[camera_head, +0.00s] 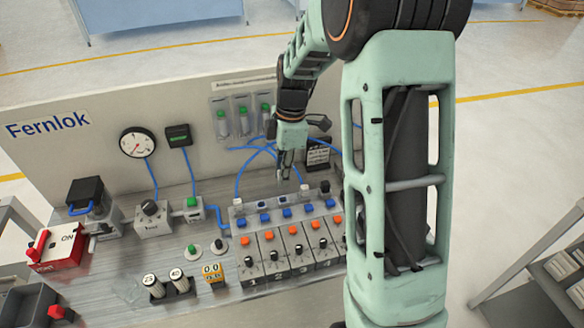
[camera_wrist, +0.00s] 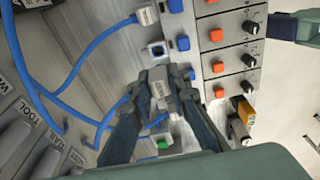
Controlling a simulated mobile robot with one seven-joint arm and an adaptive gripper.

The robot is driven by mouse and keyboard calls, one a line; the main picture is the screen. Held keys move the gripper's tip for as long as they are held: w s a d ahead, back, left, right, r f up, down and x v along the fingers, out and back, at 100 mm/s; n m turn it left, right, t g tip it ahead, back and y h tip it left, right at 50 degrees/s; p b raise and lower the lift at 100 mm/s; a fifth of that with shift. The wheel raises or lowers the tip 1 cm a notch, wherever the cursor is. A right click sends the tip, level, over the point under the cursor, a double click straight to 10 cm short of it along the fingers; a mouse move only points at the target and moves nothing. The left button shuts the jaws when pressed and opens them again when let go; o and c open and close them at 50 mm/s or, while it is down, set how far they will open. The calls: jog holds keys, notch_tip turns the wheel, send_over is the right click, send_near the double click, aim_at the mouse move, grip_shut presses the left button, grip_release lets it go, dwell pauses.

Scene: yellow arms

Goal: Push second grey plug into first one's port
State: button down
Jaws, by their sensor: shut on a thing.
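My gripper (camera_wrist: 163,80) is shut on a small grey plug (camera_wrist: 160,92), which sits between its two dark fingers. In the head view my gripper (camera_head: 285,172) points down over the back edge of the valve row. Another light grey plug (camera_wrist: 147,15) with a blue tube is farther along the row. The held plug's far end is partly hidden by the fingers.
Blue tubes (camera_wrist: 75,72) loop beside the gripper. The row of valve blocks (camera_head: 290,240) has blue and orange buttons and black knobs. A back panel with a gauge (camera_head: 138,144) stands behind. A dark labelled box (camera_head: 318,153) stands right of the gripper.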

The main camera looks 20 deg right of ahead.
aim_at(282, 203)
jog(key=shift+f+b, duration=1.85)
jog(key=shift+f, duration=1)
jog(key=shift+f+b, duration=0.95)
jog(key=shift+f, duration=0.1)
jog(key=shift+s, duration=0.1)
jog(key=c, duration=1.8)
grip_release()
jog(key=shift+o, duration=0.2)
jog(key=shift+r, duration=0.15)
jog(key=shift+r+p, duration=1.9)
jog(key=shift+r, duration=0.85)
jog(key=shift+f, duration=0.1)
